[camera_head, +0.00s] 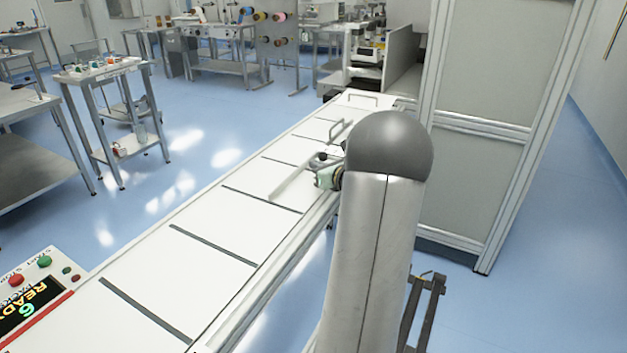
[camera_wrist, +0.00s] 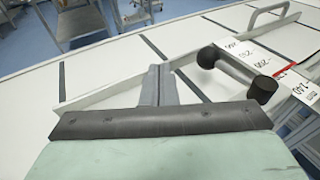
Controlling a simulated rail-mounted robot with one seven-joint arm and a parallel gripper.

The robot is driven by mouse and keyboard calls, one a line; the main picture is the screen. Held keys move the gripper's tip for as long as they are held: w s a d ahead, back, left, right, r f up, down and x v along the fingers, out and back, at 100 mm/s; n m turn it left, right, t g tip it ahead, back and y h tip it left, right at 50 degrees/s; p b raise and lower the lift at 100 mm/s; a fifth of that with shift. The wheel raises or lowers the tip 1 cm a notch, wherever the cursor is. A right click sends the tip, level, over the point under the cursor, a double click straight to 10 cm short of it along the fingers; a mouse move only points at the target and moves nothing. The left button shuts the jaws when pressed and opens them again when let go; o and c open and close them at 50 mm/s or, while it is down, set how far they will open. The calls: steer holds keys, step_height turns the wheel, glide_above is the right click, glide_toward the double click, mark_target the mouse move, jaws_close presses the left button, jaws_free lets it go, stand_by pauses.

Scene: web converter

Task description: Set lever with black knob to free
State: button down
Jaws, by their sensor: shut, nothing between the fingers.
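In the wrist view, a short grey lever (camera_wrist: 236,70) with a black knob (camera_wrist: 207,57) at one end and a dark round piece (camera_wrist: 263,89) at the other lies across a pale bar with a number scale. My gripper (camera_wrist: 158,70) is shut and empty, with its grey fingers together, to the left of the black knob and apart from it in the picture. In the head view, the lever is small beside the conveyor-like table, near my gripper's greenish body (camera_head: 326,178); my arm hides part of this area. I cannot read any marking for free.
The long white table (camera_head: 208,208) has dark cross strips. A pale guide bar (camera_wrist: 115,90) crosses it, and a grey loop handle (camera_wrist: 268,12) stands beyond the lever. A control panel (camera_head: 40,290) with buttons is at lower left. A tall cabinet (camera_head: 495,65) stands right.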

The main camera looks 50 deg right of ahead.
mark_target(331, 158)
steer(key=s+a, duration=0.1)
steer(key=a, duration=0.1)
steer(key=s+a+r, duration=0.1)
steer(key=a, duration=0.1)
steer(key=s+a, duration=0.2)
steer(key=shift+s+a+r+b, duration=0.1)
steer(key=shift+a+r+b, duration=0.15)
steer(key=shift+b, duration=0.1)
steer(key=shift+s+r+m+p, duration=0.25)
steer(key=shift+s+m+p, duration=0.2)
steer(key=shift+p, duration=0.2)
steer(key=s+d+m+p, duration=0.6)
steer(key=m+p, duration=0.7)
steer(key=m, duration=0.6)
steer(key=shift+n+t, duration=0.25)
steer(key=shift+t, duration=0.05)
steer(key=x, duration=0.6)
steer(key=p+x, duration=0.1)
steer(key=x, duration=0.2)
steer(key=shift+w+d+f, duration=0.1)
steer(key=shift+w+f, duration=0.05)
steer(key=shift+f, duration=0.2)
steer(key=w+d, duration=0.1)
steer(key=w+d+p, duration=0.1)
steer(key=shift+w+d+f, duration=0.1)
steer(key=shift+d+f, duration=0.25)
steer(key=shift+f, duration=0.05)
steer(key=shift+w+d+f, duration=0.15)
steer(key=shift+w+d, duration=0.1)
steer(key=shift+d, duration=0.15)
